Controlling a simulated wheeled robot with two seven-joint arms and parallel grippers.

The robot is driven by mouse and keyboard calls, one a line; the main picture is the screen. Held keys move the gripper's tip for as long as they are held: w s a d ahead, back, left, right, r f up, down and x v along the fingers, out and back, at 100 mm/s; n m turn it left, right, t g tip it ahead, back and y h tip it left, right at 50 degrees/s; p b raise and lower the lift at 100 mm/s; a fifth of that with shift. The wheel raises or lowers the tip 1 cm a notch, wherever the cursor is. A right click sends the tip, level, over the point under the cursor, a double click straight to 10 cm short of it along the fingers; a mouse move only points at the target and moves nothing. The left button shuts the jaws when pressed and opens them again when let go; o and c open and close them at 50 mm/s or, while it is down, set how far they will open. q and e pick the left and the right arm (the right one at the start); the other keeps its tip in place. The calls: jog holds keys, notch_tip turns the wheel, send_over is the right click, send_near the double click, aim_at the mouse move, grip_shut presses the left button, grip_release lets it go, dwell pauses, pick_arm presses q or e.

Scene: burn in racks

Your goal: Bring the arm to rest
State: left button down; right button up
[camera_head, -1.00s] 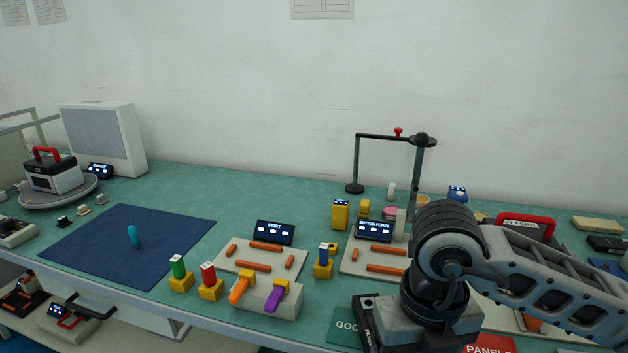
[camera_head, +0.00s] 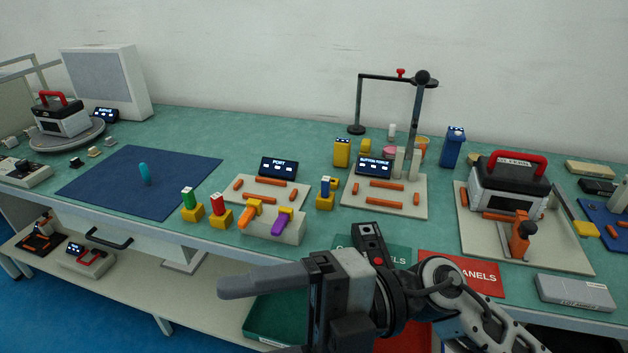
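My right arm comes in from the lower right. Its gripper (camera_head: 264,281) is in front of the table's front edge, over the lower shelf level, with a grey finger pointing left. I see nothing held at that finger. The gripper's lower part is cut off by the bottom of the picture, so how far apart the fingers are cannot be told. My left arm and gripper are not in view.
The green table (camera_head: 290,133) holds a blue mat (camera_head: 120,190), small test stands and a red-handled box (camera_head: 508,188) on a board. A red PANELS bin label (camera_head: 462,273) is near the wrist. A grey case (camera_head: 575,293) lies at the front right. A lower shelf (camera_head: 215,290) runs beneath.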

jog(key=w+d+m+t+y, duration=0.4)
jog(key=w+m+t, duration=0.5)
jog(key=m+t, duration=0.75)
jog(key=w+d+f+m+t+h, duration=0.4)
jog(key=d+f+m+t+h, duration=0.35)
jog(key=f+m+h, duration=0.35)
jog(key=s+d+f+m+g+h, duration=0.3)
jog(key=s+d+f+h, duration=0.1)
jog(key=f, duration=0.6)
jog(key=s+d+f+m+g+h, duration=0.3)
jog(key=s+f, duration=0.3)
jog(key=f, duration=0.3)
jog(key=shift+d+f+g+h, duration=0.35)
jog(key=shift+d+g+h, duration=0.25)
jog(key=shift+g+h, duration=0.15)
